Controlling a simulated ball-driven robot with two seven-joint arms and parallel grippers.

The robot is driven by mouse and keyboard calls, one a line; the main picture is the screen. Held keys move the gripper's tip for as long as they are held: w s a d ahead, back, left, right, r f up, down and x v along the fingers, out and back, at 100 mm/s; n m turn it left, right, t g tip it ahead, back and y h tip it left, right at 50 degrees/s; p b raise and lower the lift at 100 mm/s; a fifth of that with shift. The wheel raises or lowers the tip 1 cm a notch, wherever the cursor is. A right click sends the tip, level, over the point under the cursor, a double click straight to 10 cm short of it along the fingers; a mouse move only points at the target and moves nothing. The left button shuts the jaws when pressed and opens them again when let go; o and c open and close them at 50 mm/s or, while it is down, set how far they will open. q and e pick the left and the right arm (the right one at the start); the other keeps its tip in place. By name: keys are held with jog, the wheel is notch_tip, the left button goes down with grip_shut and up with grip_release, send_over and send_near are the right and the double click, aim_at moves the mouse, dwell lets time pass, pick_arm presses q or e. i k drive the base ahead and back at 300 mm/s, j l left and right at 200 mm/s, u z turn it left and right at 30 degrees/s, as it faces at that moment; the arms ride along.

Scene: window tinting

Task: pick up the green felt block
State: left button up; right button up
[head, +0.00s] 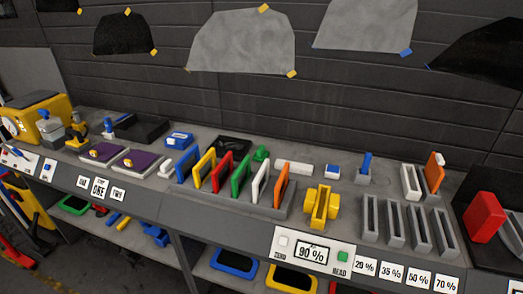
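A small green object (261,154) sits on the grey bench behind the rack of coloured cards. It is partly hidden by the cards, and I cannot tell for sure that it is the felt block. A taller green card (241,176) stands upright in the rack, between a red card (222,171) and a white card (261,183). Neither of my grippers shows in the head view.
A yellow slotted holder (320,209) and several grey slots (393,222) stand right of the rack. A large red block (484,217) is at the far right. Purple pads (138,162) lie left of the rack. A dark wall rises behind.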

aim_at(260, 155)
jog(key=i+j+z, duration=0.2)
jog(key=z, duration=0.15)
jog(key=i+j+z, duration=0.55)
jog(key=z, duration=0.15)
